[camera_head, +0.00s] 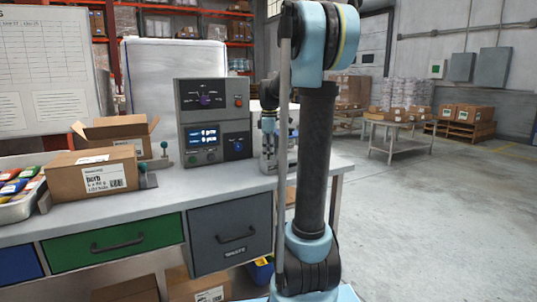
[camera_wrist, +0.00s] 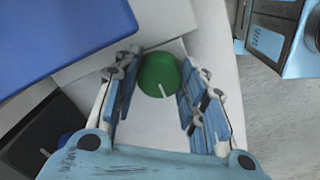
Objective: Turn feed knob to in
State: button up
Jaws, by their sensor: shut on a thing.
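A round green knob (camera_wrist: 158,74) with a white pointer line sits on a pale surface in the wrist view. Its pointer runs toward the bottom of that picture, slightly right. My gripper (camera_wrist: 156,66) has its blue pad fingers on both sides of the knob and is shut on it. In the head view my gripper (camera_head: 268,122) is in front of a pale machine (camera_head: 270,161) on the bench, right of the grey control box. The knob is hidden there, and no "in" marking is readable.
The grey control box (camera_head: 188,127) with a lit screen and coloured knobs stands close left of my gripper. The bench (camera_head: 215,184) also carries an open carton (camera_head: 112,128), a labelled carton (camera_head: 92,174) and a tray of packets. Open floor (camera_head: 430,210) lies right.

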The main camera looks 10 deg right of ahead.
jog(key=o, duration=1.1)
jog(key=shift+c, duration=0.2)
notch_tip(320, 180, up, 12)
jog(key=shift+s, duration=0.2)
jog(key=shift+s+a+f, duration=0.1)
